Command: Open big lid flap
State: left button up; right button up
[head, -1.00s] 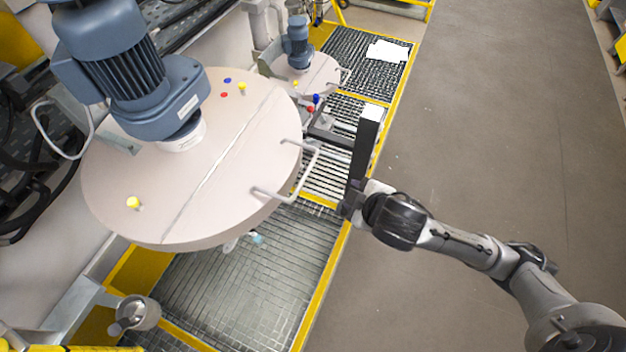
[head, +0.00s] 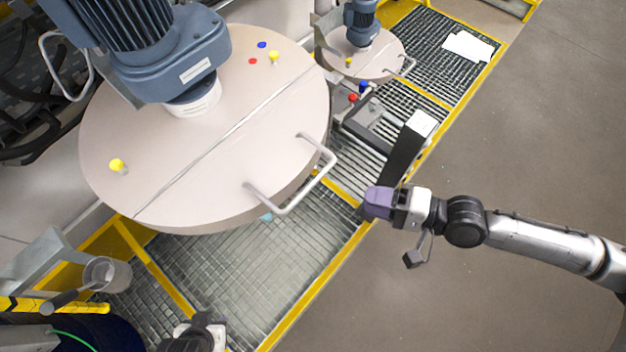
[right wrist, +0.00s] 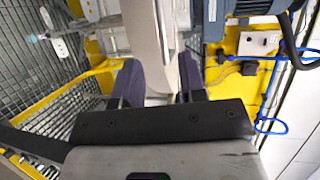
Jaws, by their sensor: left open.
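The big round beige lid (head: 150,205) lies flat and closed over its drum, with a straight seam across it. Its front-right flap (head: 250,150) carries a U-shaped metal handle (head: 322,182) that sticks out past the rim. My right gripper (head: 368,204) is right of the handle and apart from it. In the right wrist view, its two purple fingers (right wrist: 158,82) stand apart with no object gripped, and a pale lid edge shows beyond them. My left gripper (head: 200,330) is partly in view at the bottom edge, well below the lid; its fingertips are hard to make out.
A blue-grey motor (head: 165,60) stands on the lid's rear half. A smaller lidded drum (head: 365,60) is behind, to the right. A metal cup (head: 107,275) sits at lower left. Yellow-edged grating (head: 250,265) runs below; open floor (head: 540,150) lies right.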

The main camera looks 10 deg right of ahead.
jog(key=p, duration=0.4)
send_near(313, 186)
jog(key=x, duration=0.2)
jog(key=shift+m, duration=0.3)
jog(key=p+x, duration=0.1)
jog(key=x, duration=0.5)
jog(key=shift+w+a, duration=0.15)
jog(key=shift+a, duration=0.1)
jog(key=shift+x, duration=1)
jog(key=shift+f, duration=0.15)
jog(key=shift+c, duration=0.3)
grip_shut()
